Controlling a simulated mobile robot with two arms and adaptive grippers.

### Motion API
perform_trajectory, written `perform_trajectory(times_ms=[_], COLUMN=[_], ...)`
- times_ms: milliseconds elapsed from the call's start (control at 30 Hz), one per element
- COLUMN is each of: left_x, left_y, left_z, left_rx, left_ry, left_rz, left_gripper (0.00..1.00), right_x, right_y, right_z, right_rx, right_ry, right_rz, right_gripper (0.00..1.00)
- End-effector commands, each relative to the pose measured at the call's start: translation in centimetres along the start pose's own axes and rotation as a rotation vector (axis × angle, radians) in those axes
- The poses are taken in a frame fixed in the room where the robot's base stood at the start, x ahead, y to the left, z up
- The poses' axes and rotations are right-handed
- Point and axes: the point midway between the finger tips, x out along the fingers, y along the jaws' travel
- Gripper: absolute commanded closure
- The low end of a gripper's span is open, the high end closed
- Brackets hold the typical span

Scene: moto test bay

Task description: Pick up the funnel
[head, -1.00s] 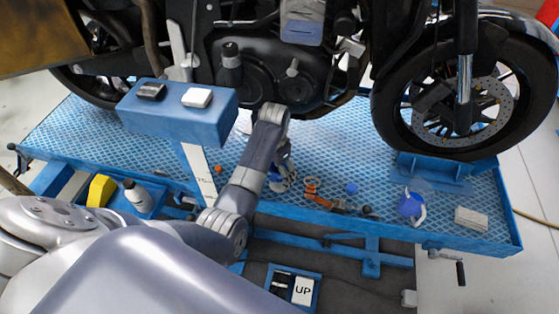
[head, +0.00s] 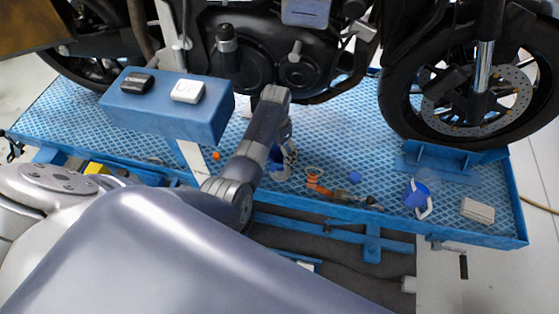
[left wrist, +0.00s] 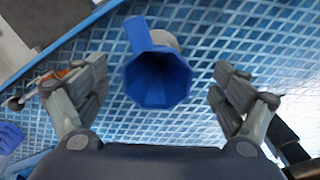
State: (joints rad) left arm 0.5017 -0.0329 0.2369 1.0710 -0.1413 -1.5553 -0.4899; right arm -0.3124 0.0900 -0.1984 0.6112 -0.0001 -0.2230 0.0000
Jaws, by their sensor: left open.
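My right gripper is not in view.
A motorcycle stands on the blue lift platform (head: 330,155). A control box (head: 165,115) stands left of my forearm.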

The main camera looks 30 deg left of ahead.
Motion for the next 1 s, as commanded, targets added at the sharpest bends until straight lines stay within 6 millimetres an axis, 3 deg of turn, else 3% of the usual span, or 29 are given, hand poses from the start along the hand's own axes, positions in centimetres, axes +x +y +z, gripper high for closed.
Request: perform_trajectory(times_ms=[200,500,700,1000], left_x=[2.9,3.2,3.2,3.3], left_y=[0.3,0.3,0.3,0.3], left_z=[0.1,0.1,0.1,0.2], left_rx=[0.000,0.000,0.000,0.000], left_ry=[-0.001,0.001,0.000,-0.002], left_rz=[0.001,0.000,0.000,0.001], left_gripper=[0.10,0.10,0.56,0.59], right_x=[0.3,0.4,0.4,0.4], right_y=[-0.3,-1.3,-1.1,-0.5], right_z=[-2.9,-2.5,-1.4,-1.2], right_rx=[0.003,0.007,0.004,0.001], right_ry=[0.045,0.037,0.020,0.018], right_rz=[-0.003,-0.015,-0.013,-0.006], right_gripper=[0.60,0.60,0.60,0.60])
